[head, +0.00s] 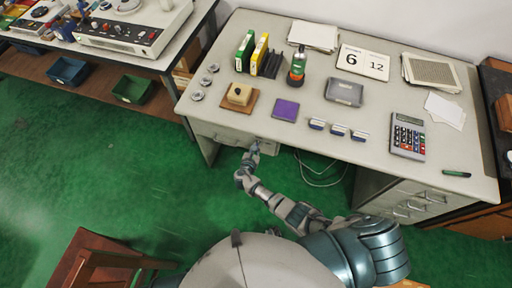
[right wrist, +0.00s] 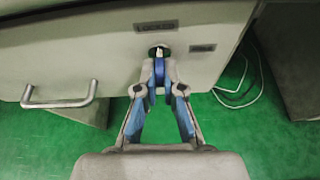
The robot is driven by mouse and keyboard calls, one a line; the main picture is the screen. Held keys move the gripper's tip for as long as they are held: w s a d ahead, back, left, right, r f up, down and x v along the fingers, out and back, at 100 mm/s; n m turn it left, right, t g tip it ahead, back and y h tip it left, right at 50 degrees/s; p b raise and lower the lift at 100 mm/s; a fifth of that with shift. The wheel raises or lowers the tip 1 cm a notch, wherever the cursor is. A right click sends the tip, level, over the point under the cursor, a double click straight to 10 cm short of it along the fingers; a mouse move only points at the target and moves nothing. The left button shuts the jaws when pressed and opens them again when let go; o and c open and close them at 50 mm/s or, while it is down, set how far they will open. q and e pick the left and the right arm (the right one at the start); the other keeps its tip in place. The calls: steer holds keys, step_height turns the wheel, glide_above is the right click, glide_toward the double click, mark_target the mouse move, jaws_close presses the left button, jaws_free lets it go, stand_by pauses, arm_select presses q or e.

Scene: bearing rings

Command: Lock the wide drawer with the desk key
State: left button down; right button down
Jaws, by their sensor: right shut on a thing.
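The wide drawer (head: 220,134) is under the left part of the desk top and looks closed. In the right wrist view its pale front (right wrist: 75,55) fills the upper left, with a metal bar handle (right wrist: 60,100). A lock opening (right wrist: 159,48) sits in the front, below a label plate that reads "LOCKED" (right wrist: 156,26). My right gripper (head: 254,147) is at the drawer front. Its fingertips (right wrist: 158,66) are shut right at the lock. They hold the desk key, which is mostly hidden; only a small pale bit shows at the opening. My left gripper is not in view.
The desk top (head: 300,170) carries a calculator (head: 408,136), a purple pad (head: 286,109) and a calendar (head: 363,62). A drawer pedestal (head: 405,200) is at the right. Cables (head: 318,172) hang under the desk. A wooden chair (head: 100,262) stands at lower left.

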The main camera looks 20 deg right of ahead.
steer(key=shift+w+d+r+h, duration=0.2)
steer(key=shift+r+h, duration=0.05)
steer(key=shift+h, duration=0.05)
steer(key=shift+n, duration=0.3)
steer(key=c, duration=1.3)
jaws_free()
steer(key=shift+f, duration=0.15)
steer(key=shift+a, duration=0.1)
steer(key=v, duration=1.2)
